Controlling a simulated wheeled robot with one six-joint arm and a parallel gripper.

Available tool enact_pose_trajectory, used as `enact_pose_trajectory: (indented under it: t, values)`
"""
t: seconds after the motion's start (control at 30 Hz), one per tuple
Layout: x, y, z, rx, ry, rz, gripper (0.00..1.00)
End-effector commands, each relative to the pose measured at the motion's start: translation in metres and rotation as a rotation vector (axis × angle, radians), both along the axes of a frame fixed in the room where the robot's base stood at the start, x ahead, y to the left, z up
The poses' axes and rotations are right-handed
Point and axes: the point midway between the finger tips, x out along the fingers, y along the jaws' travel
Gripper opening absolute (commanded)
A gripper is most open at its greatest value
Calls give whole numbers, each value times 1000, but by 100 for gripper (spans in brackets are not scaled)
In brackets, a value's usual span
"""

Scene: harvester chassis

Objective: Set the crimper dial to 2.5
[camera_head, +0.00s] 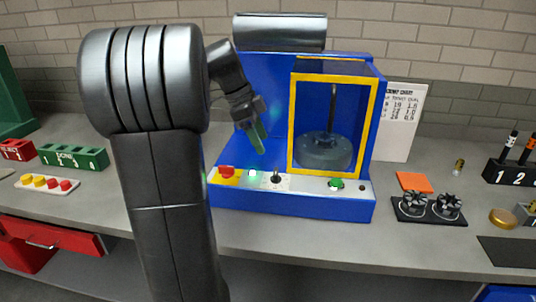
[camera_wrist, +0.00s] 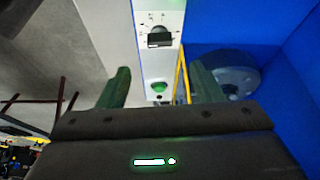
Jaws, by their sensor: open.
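The crimper (camera_head: 230,130) is a blue machine with a yellow-framed opening and a pale front panel. Its dial (camera_head: 276,179) is a black knob on a white plate in that panel. In the wrist view the dial (camera_wrist: 159,38) shows at the top centre with scale marks around it. The marks and the setting are too small to read. My gripper (camera_head: 261,148) has green fingers and hangs above the panel, apart from the dial. In the wrist view my gripper (camera_wrist: 160,78) is open and empty, its fingers either side of a green button (camera_wrist: 159,87).
A red button (camera_head: 227,171) sits left of the dial, and a green button (camera_head: 336,183) to its right. A grey round die (camera_head: 324,151) is inside the yellow frame. A chart (camera_head: 402,115) stands behind. Black gear-like parts (camera_head: 414,204) lie on the bench at right.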

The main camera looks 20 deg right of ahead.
Motion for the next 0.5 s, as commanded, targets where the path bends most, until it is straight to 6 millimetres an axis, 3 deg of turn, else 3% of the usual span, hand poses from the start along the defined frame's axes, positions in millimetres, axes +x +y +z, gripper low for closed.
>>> enact_pose_trajectory:
  t: [0.2, 0.5]
  values:
    - [6, 11, 29, 0, -2, 1, 60]
    - [6, 13, 35, 0, 0, -1, 60]
